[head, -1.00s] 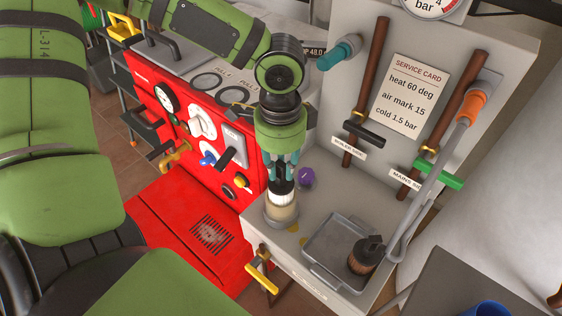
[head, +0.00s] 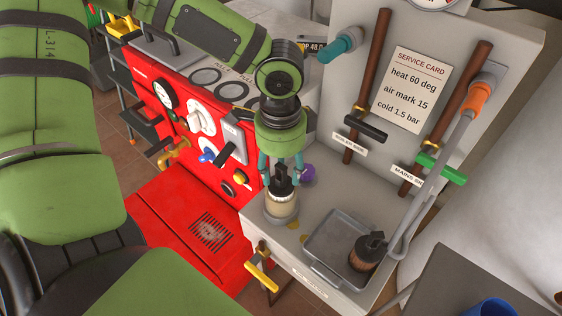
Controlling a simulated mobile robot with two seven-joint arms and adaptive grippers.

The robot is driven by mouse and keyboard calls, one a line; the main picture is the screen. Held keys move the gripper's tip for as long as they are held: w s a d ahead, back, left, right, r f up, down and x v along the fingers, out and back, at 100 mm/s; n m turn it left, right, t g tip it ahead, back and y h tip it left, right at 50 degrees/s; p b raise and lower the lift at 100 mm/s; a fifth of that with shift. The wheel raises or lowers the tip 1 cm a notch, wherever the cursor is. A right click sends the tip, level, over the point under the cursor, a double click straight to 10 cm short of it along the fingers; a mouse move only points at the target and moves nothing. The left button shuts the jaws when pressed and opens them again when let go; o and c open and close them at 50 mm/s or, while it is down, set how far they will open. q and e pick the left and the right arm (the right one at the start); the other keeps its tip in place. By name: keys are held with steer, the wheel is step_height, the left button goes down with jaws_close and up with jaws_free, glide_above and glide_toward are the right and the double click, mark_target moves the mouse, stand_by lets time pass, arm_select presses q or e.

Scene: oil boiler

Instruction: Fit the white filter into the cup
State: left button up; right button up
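The white filter (head: 281,198) stands upright in the clear cup (head: 281,214) on the grey ledge. Its lower part sits inside the cup wall, and its black top (head: 282,180) sticks up above the rim. I cannot tell whether it is fully seated. My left gripper (head: 281,174) points down right over it. Its teal fingers are spread to either side of the black top, with visible gaps, so it looks open. My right gripper is not in view.
A grey tray (head: 325,236) right of the cup holds a brown used-looking filter (head: 367,250). A purple knob-like thing (head: 307,174) is close behind the cup. The red boiler (head: 170,215) is to the left. A yellow-handled valve (head: 262,277) is at the ledge front.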

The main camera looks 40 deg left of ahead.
arm_select(q)
step_height(320, 180, up, 12)
stand_by(0.6)
stand_by(0.6)
